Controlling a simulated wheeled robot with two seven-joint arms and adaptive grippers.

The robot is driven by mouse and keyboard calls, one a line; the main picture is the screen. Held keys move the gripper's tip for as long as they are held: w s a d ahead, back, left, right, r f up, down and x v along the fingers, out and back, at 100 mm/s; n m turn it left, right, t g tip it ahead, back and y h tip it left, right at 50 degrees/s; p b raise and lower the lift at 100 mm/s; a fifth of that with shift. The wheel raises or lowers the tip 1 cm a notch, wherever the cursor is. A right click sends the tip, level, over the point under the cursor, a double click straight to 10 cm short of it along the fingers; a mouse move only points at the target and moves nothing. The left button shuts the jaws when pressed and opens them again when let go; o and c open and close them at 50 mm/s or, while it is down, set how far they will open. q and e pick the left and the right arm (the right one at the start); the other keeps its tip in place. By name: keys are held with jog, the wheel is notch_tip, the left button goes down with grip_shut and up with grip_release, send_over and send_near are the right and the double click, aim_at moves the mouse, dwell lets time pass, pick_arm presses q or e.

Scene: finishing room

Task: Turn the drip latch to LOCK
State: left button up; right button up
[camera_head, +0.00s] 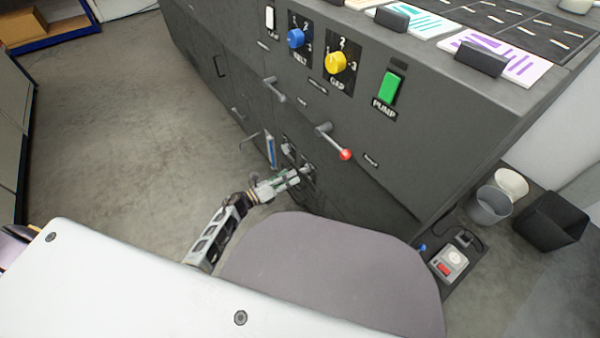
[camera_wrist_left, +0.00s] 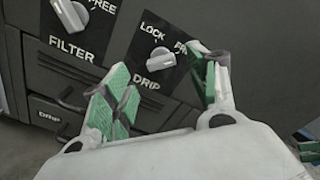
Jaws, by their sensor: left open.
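The drip latch (camera_wrist_left: 160,57) is a small grey knob on a black plate marked LOCK at upper left. The FREE marking at upper right is partly hidden by a finger. The knob seems turned toward the FREE side. My left gripper (camera_head: 298,175) reaches the lower front of the dark machine in the head view. In the left wrist view its green-padded fingers are open, one on each side of the knob's line of sight, with nothing held. I cannot tell whether a finger touches the plate. My right gripper is not in view.
A similar filter latch (camera_wrist_left: 73,15) sits left of the drip plate. A drawer handle (camera_wrist_left: 70,100) lies below it. A lever with a red ball (camera_head: 345,154) sticks out above my gripper. Grey floor (camera_head: 150,110) lies open to the left.

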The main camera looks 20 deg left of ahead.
aim_at(301, 170)
pick_arm(q)
jog(key=shift+b+x, duration=0.7)
jog(key=shift+x, duration=2.15)
jog(key=c, duration=1)
